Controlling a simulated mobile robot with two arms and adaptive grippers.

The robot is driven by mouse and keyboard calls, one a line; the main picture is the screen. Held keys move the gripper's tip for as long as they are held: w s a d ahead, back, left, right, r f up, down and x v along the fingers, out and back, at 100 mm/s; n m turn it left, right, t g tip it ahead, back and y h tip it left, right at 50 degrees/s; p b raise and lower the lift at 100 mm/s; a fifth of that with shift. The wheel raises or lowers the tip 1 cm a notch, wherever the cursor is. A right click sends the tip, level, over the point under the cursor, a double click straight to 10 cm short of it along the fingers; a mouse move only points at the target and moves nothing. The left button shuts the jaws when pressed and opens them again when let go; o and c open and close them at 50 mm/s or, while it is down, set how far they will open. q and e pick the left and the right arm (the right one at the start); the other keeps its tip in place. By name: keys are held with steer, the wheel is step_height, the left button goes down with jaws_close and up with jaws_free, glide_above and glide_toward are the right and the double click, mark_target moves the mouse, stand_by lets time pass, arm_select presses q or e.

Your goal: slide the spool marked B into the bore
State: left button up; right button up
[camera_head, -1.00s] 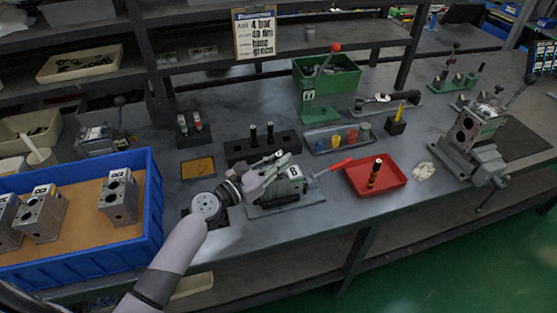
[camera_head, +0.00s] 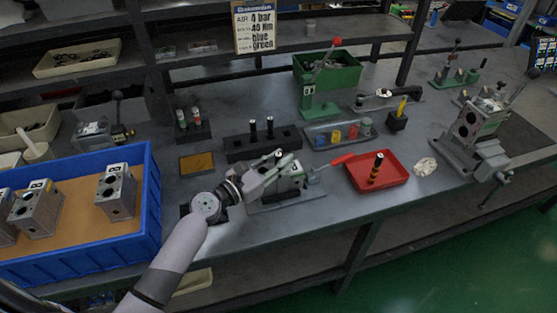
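My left gripper (camera_head: 284,164) reaches in from the left and is over the grey valve block (camera_head: 294,182) clamped in a fixture at the bench's front. Its fingers overlap the block, so I cannot tell whether they hold anything. The block's bore is hidden. Two dark spools (camera_head: 262,128) stand upright in a black rack (camera_head: 240,149) behind the gripper. Another dark spool with orange bands (camera_head: 375,168) stands in the red tray (camera_head: 395,174) to the right. No letter B is legible on any spool. My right gripper is not in view.
A blue crate (camera_head: 152,205) with several valve blocks (camera_head: 115,193) stands at left. A red-handled lever (camera_head: 342,160) sticks out right of the fixture. A green press (camera_head: 321,85) and a holder of coloured pieces (camera_head: 338,133) stand behind. A second valve block (camera_head: 467,125) sits in a vise at right.

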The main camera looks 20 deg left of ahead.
arm_select(q)
steer(key=shift+o, duration=1.4)
steer(key=shift+s+f, duration=0.1)
steer(key=v, duration=0.7)
steer(key=shift+a, duration=0.15)
steer(key=shift+s, duration=0.1)
